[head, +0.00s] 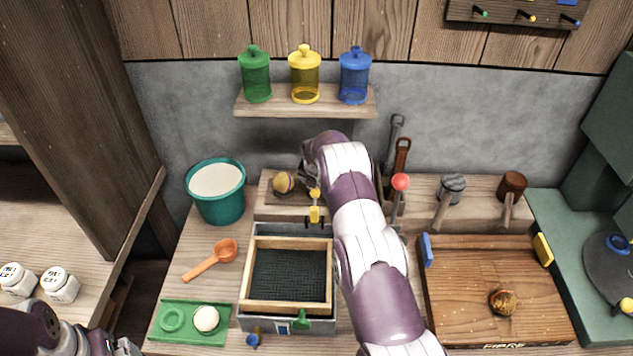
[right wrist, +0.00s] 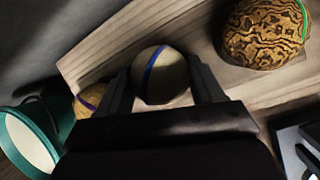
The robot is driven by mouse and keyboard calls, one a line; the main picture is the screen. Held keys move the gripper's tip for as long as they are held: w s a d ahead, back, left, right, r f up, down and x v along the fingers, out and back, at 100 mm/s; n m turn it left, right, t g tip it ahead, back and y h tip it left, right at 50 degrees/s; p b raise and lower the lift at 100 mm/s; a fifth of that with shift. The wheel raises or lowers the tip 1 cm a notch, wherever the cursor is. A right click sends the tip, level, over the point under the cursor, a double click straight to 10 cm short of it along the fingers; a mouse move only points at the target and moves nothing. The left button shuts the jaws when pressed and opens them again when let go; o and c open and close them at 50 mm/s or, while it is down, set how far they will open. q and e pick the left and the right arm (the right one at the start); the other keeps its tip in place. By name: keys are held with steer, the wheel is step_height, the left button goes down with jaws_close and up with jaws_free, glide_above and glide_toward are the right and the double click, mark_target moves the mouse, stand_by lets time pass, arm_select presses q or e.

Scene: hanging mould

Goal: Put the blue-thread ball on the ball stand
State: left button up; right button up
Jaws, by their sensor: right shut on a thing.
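The blue-thread ball (right wrist: 163,78) is pale with a dark blue band, in the right wrist view. My right gripper (right wrist: 160,92) is shut on it, one finger on each side. The arm hides this ball in the head view. The wooden ledge is behind it; I cannot tell whether the ball touches it. A green tray (head: 190,336), possibly the ball stand, lies at the front left in the head view. It has an empty ring (head: 172,318) and a pale ball (head: 206,318) on its right side. My left arm shows at the lower left; its fingertips are unclear.
A purple-thread ball (head: 283,182) and a green-thread patterned ball (right wrist: 265,32) flank the held ball. A teal bucket (head: 217,205), an orange scoop (head: 210,260) and a framed mesh mould (head: 288,305) stand nearby. A brown ball (head: 502,302) lies on the right board.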

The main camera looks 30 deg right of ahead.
steer(key=o, duration=1.1)
steer(key=shift+s+a+f, duration=0.1)
steer(key=shift+s+f, duration=0.1)
steer(key=shift+f, duration=0.2)
steer(key=shift+o, duration=0.4)
steer(key=shift+a+f, duration=0.15)
steer(key=shift+s+f, duration=0.15)
steer(key=shift+r+p, duration=0.55)
steer(key=shift+r, duration=0.4)
steer(key=d+v, duration=0.1)
steer(key=v, duration=0.5)
steer(key=shift+a+r+b, duration=0.35)
steer(key=shift+r+b, duration=0.05)
steer(key=shift+r, duration=0.25)
